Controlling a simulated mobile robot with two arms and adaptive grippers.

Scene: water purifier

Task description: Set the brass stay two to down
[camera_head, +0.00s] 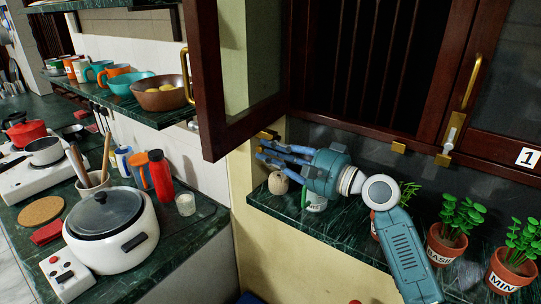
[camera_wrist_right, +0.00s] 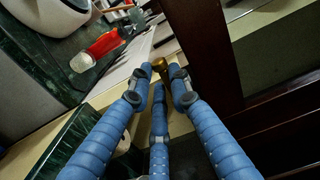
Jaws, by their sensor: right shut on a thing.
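My right gripper (camera_head: 262,151) reaches left along the window sill, its blue fingers at the lower corner of the open dark wood window leaf. A small brass stay (camera_head: 267,134) sits there by the frame. In the right wrist view, the brass stay (camera_wrist_right: 160,65) has a rounded end and lies between the fingertips (camera_wrist_right: 160,78), which are closed on it. The fingers hide part of it, and I see no number on it. My left gripper is not in view.
Potted herbs, among them basil (camera_head: 447,244) and mint (camera_head: 511,269), stand along the green marble sill. A small round beige jar (camera_head: 278,183) stands under my fingers. The open window leaf (camera_head: 212,90) hangs to the left. A rice cooker (camera_head: 110,230) and red bottle (camera_head: 160,177) stand on the left counter.

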